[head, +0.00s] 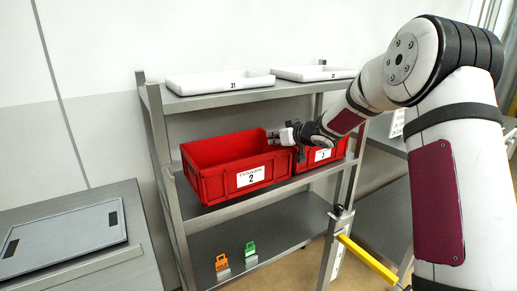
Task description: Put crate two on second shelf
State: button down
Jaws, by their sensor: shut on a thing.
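Crate two (217,183) is an open red bin with a white label reading 2. It is at the middle shelf (217,213) of the metal rack, upright and empty as far as I see. Whether its base touches the shelf is hard to tell. My gripper (285,137) is at the crate's upper right rim, shut on it. The exact finger contact is small and partly hidden by the crate and my wrist.
A second red crate (328,155) stands close on the right, partly behind my arm. White trays (220,83) lie on the top shelf. An orange item (222,263) and a green item (250,249) stand on the lower shelf. A metal table (60,215) is at left.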

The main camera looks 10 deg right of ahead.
send_over(260, 145)
jog(key=w, duration=0.2)
jog(key=shift+s+f, duration=0.2)
jog(key=shift+f, duration=1)
notch_tip(260, 145, down, 4)
jog(key=shift+f+b, duration=0.1)
jog(key=shift+b, duration=0.8)
jog(key=shift+w+a+f, duration=0.1)
jog(key=shift+w, duration=0.05)
jog(key=shift+f, duration=0.2)
jog(key=c, duration=1.8)
grip_release()
